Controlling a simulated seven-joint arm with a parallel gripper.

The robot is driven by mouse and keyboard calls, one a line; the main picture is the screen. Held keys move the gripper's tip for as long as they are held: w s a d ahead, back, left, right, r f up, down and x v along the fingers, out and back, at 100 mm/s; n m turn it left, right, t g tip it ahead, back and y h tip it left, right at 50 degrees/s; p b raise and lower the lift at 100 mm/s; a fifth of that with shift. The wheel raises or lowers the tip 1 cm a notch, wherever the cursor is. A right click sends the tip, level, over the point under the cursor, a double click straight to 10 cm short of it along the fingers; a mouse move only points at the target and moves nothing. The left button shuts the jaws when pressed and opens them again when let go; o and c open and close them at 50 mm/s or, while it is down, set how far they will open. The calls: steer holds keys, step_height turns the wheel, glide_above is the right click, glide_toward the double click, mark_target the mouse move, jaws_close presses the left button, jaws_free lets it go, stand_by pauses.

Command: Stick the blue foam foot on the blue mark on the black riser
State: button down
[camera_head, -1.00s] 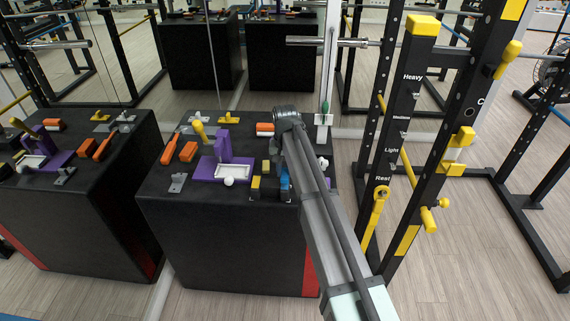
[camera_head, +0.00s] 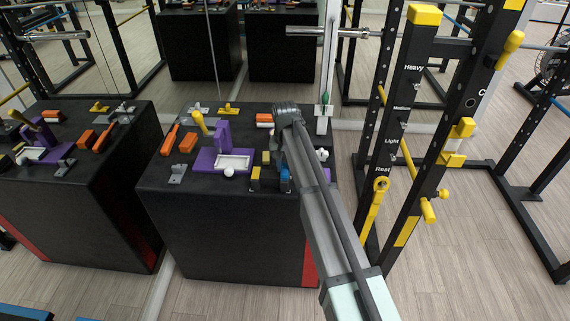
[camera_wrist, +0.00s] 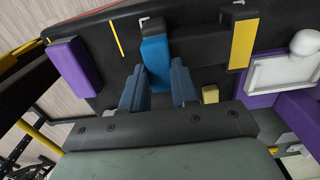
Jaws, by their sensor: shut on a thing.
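The black riser (camera_wrist: 196,45) lies on the dark box top in the wrist view, with a yellow pad (camera_wrist: 242,42) at its right end. The blue foam foot (camera_wrist: 156,62) is at its left end, between the fingertips of my gripper (camera_wrist: 158,88). My gripper is shut on it. I cannot tell whether the foot touches the riser, and no separate blue mark shows. In the head view the blue foot (camera_head: 285,176) and the yellow pad (camera_head: 255,173) show beside my arm, which hides part of this area.
A purple holder with a white tray (camera_head: 233,163) and white ball (camera_head: 229,173) stands close on the left. A purple block (camera_wrist: 72,66) and a small yellow block (camera_wrist: 210,94) are near my gripper. The black-and-yellow rack (camera_head: 405,120) stands at the right.

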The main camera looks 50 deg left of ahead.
stand_by(0.3)
steer(key=c, duration=0.8)
jaws_free()
step_height(320, 180, up, 14)
steer(key=shift+f, duration=0.1)
stand_by(0.4)
